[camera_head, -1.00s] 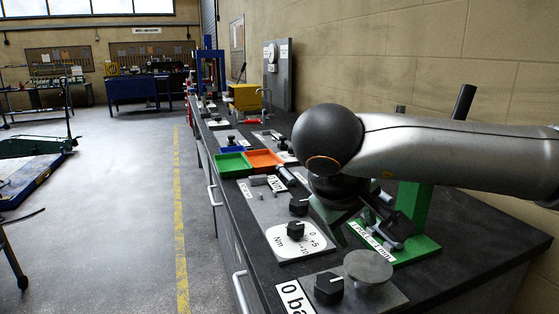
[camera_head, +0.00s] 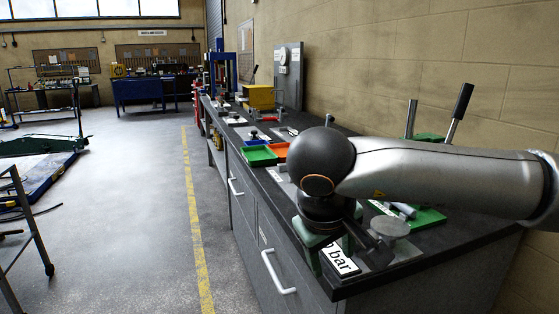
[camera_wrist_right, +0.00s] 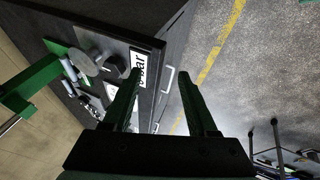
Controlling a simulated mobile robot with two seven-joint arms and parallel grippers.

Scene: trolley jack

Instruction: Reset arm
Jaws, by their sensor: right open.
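My right arm reaches in from the right in the head view. My right gripper (camera_head: 328,252) points down at the near end of the dark workbench (camera_head: 375,287), in front of the "bar" label plate (camera_head: 340,258). In the right wrist view its two fingers (camera_wrist_right: 158,88) are apart with nothing between them. Beyond the fingers show the bench edge, a drawer handle (camera_wrist_right: 165,80) and the floor. My left gripper is not in view.
A round grey disc (camera_head: 388,227) and a green stand (camera_head: 428,215) are beside my right gripper. A green tray (camera_head: 258,156) and an orange tray (camera_head: 274,150) lie farther along the bench. A black-framed trolley (camera_head: 30,225) stands at left. The floor between is open.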

